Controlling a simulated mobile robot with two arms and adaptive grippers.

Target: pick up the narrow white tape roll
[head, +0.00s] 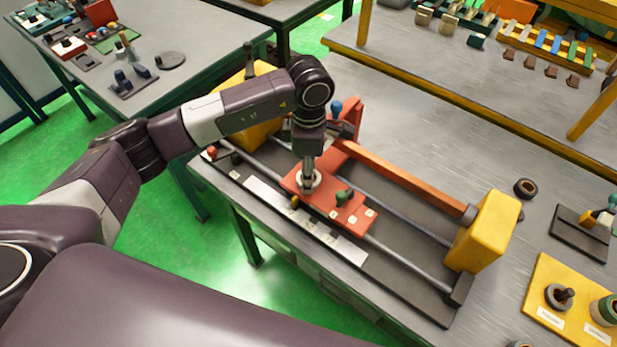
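My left gripper (308,172) points straight down over the red carriage (331,207) of the bench fixture. Its fingertips are at a small pale ring (314,186) on the carriage and partly cover it. I cannot tell whether the fingers are open, shut or touching the ring. A yellow holder (540,311) at the lower right bears a narrow grey-looking roll around a dark peg (567,293) and a wider pale and green roll (604,311), cut by the frame edge. No roll is clearly the narrow white one. My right gripper is out of view.
The fixture has two yellow end blocks (484,231), metal rods and an orange bar (400,177). A dark ring (525,188) and a black stand (580,233) are on the grey bench at right. Bare bench lies behind the fixture. Another table (200,60) is at upper left.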

